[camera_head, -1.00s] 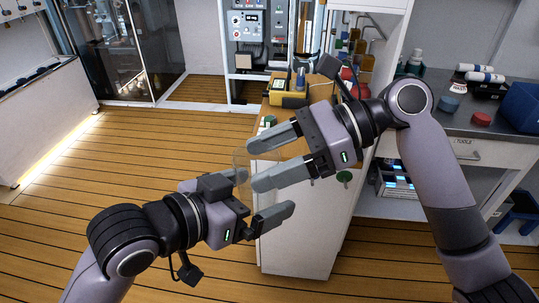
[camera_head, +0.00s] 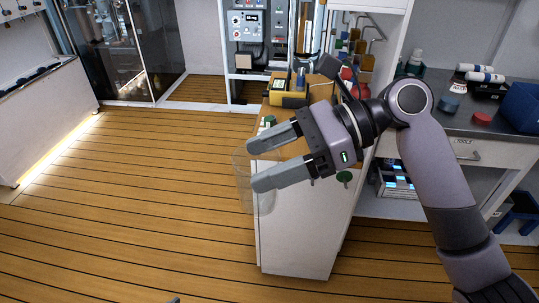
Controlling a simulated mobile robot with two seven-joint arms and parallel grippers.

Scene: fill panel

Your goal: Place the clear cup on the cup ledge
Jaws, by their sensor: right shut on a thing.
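The clear cup (camera_head: 243,192) is see-through and hard to make out, with faint edges against the wooden floor and the white cabinet. My right gripper (camera_head: 254,165) is shut on the cup, with one finger above and one below in the picture, and holds it in the air in front of the cabinet. A grey fill panel (camera_head: 247,25) with a dial and switches stands at the back. I cannot clearly tell which part of it is the cup ledge.
A white cabinet (camera_head: 290,235) with a wooden top stands behind the right gripper, bearing a yellow device (camera_head: 289,94). A grey counter (camera_head: 445,110) with bottles, a red lid and a blue box is at the right. The wooden floor (camera_head: 130,200) at the left is clear.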

